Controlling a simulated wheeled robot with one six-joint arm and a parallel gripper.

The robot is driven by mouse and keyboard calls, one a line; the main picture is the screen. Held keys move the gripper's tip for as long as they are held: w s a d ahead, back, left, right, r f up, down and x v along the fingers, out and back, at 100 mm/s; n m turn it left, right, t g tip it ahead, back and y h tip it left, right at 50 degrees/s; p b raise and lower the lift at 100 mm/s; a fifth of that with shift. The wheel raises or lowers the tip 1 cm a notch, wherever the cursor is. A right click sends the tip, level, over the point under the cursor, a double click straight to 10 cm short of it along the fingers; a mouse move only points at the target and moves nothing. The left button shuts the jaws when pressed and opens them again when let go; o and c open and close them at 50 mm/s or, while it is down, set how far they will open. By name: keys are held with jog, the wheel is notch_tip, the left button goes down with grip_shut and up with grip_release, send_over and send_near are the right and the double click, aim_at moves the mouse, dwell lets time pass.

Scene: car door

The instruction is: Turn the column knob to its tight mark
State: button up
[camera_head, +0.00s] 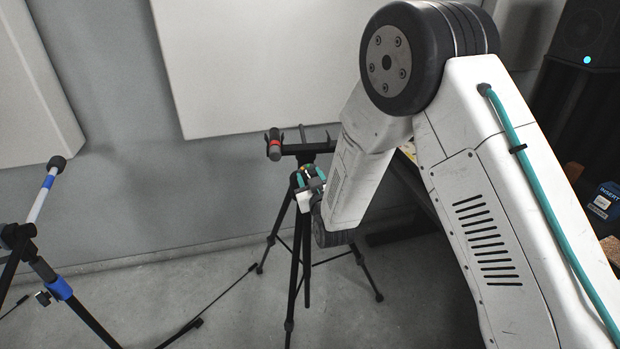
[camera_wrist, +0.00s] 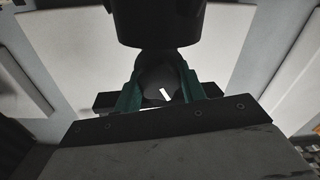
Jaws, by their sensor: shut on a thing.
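The column knob (camera_wrist: 153,82) is a dark, rounded knob with a short white line on its face, tilted slightly off upright in the wrist view. My gripper (camera_wrist: 161,88) is shut on it, one teal finger on each side. I cannot make out a tight mark. In the head view my gripper (camera_head: 311,180) is at the upper column of a black tripod stand (camera_head: 295,255), just below its crossbar (camera_head: 308,149). The knob is too small and covered to tell there. A large black cylinder (camera_wrist: 157,22) fills the top of the wrist view.
A red and grey piece (camera_head: 275,145) sits on the crossbar's left end. A stand with blue bands (camera_head: 60,288) is at the far left. White panels (camera_head: 250,60) hang on the wall behind. A black cabinet (camera_head: 585,90) and a blue labelled item (camera_head: 604,203) are at right.

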jog(key=m, duration=0.5)
jog(key=shift+m, duration=0.3)
dwell(0.4)
jog(key=o, duration=1)
jog(key=shift+c, duration=0.2)
jog(key=shift+d, duration=0.1)
jog(key=v, duration=0.7)
jog(key=shift+s, duration=0.4)
jog(key=shift+d, duration=0.1)
